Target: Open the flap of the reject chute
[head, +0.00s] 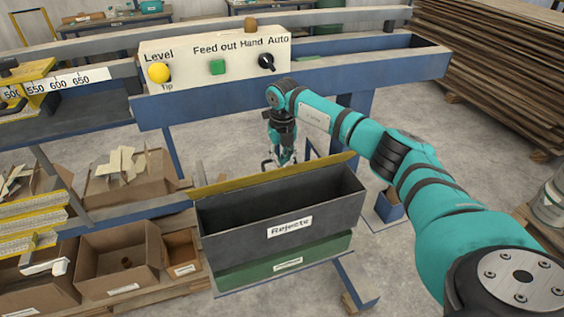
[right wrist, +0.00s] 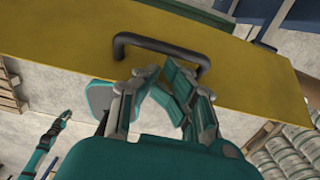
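The reject chute (head: 235,222) is a dark grey box labelled "Rejects", and its dark inside shows from above. Its yellow flap (head: 232,184) runs as a narrow, slightly slanted strip along the far top edge. In the right wrist view the flap (right wrist: 60,58) fills the upper part and carries a black bar handle (right wrist: 150,40). My right gripper (head: 279,160) is behind the flap. My left gripper (right wrist: 65,116) seems to show small at the wrist view's lower left.
A green bin (head: 325,248) sits under the chute. Open cardboard boxes (head: 118,242) stand to its left. The blue bench with its control panel (head: 215,48) stands behind. Stacked boards (head: 490,60) are at the back right, with bare floor before them.

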